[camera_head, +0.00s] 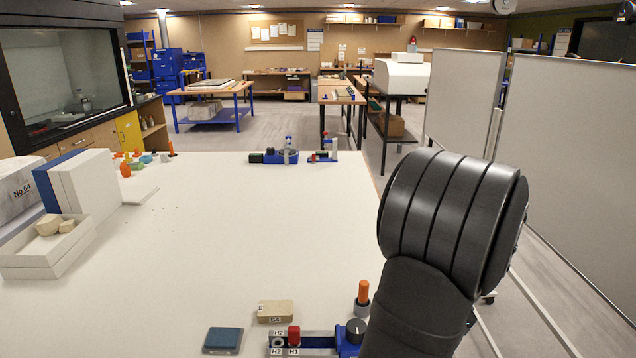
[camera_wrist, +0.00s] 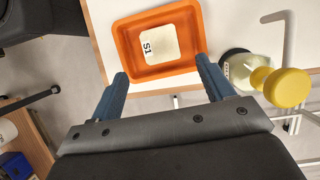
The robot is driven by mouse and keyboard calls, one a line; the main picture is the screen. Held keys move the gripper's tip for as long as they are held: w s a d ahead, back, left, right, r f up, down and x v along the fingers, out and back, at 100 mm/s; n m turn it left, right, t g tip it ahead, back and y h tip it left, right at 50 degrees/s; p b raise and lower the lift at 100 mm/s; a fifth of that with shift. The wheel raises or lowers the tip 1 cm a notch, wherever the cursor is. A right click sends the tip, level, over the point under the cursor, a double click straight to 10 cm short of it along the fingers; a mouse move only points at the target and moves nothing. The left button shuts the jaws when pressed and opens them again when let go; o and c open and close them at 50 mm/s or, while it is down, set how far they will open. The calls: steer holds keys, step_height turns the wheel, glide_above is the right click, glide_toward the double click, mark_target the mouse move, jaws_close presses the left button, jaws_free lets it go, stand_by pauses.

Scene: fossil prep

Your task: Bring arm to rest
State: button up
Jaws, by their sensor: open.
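My gripper (camera_wrist: 162,70) shows in the wrist view with two blue fingers spread apart and nothing between them. Beyond the fingertips is an orange tray (camera_wrist: 121,42) holding a pale piece marked S1 (camera_wrist: 160,44). The fingertips overlap the tray's near side in the picture; I cannot tell the gap between them. In the head view my dark arm (camera_head: 450,225) rises at the right edge of the white table (camera_head: 220,240). The gripper itself is hidden or out of that view.
A yellow knob (camera_wrist: 287,87) and a pale rod (camera_wrist: 290,38) stand right of the fingers. A clamp fixture (camera_head: 318,340), tan block (camera_head: 276,311), orange-handled tool (camera_head: 363,293) and blue square (camera_head: 223,340) lie near the front. White boxes (camera_head: 85,184) stand left. The table's middle is clear.

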steer(key=x, duration=0.8)
steer(key=shift+w, duration=0.1)
steer(key=r, duration=0.2)
steer(key=s+r, duration=0.1)
steer(key=r, duration=0.1)
steer(key=shift+d+r, duration=0.25)
steer(key=s+d+r, duration=0.5)
steer(key=s+r, duration=0.2)
steer(key=s, duration=0.2)
steer(key=w+a+r, duration=0.3)
steer(key=w+a, duration=0.6)
steer(key=w, duration=0.5)
steer(key=a, duration=1.4)
steer(key=shift+a+m, duration=0.35)
steer(key=shift+m, duration=0.05)
steer(key=shift+o, duration=0.3)
steer(key=shift+w, duration=0.15)
